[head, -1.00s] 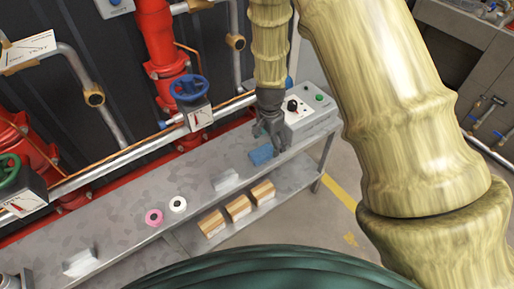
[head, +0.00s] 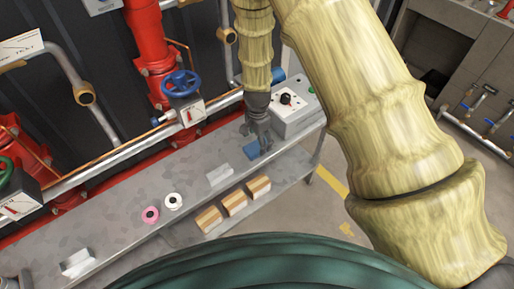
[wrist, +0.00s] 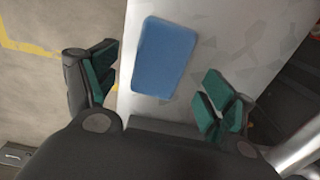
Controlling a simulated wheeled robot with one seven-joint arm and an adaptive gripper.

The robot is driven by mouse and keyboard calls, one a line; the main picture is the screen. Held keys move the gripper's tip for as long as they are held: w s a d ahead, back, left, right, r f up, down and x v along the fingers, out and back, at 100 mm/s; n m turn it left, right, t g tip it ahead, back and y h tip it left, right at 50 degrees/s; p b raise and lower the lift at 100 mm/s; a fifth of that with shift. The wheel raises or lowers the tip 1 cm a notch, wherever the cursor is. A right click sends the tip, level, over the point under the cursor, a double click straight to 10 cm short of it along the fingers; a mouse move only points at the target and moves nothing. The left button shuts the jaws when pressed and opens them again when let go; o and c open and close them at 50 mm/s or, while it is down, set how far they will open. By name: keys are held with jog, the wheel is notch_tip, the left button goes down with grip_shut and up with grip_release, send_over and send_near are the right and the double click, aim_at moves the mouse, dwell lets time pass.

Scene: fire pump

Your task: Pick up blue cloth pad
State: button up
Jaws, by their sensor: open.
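The blue cloth pad (head: 251,150) lies flat on the grey metal bench, near its right end. In the wrist view the pad (wrist: 165,56) is a blue rounded rectangle, ahead of and between my fingers. My gripper (head: 259,138) is above the bench just over the pad, pointing down. In the wrist view my gripper (wrist: 160,95) is open and empty, its green-padded fingers wide apart on either side. The fingers do not appear to touch the pad.
A grey control box (head: 294,108) stands close right of my gripper. Boxes (head: 234,203) are on the lower shelf. A blue valve wheel (head: 181,84) is behind.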

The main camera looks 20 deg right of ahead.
aim_at(257, 146)
jog(key=shift+f, duration=1.8)
jog(key=shift+c, duration=0.5)
jog(key=c, duration=0.9)
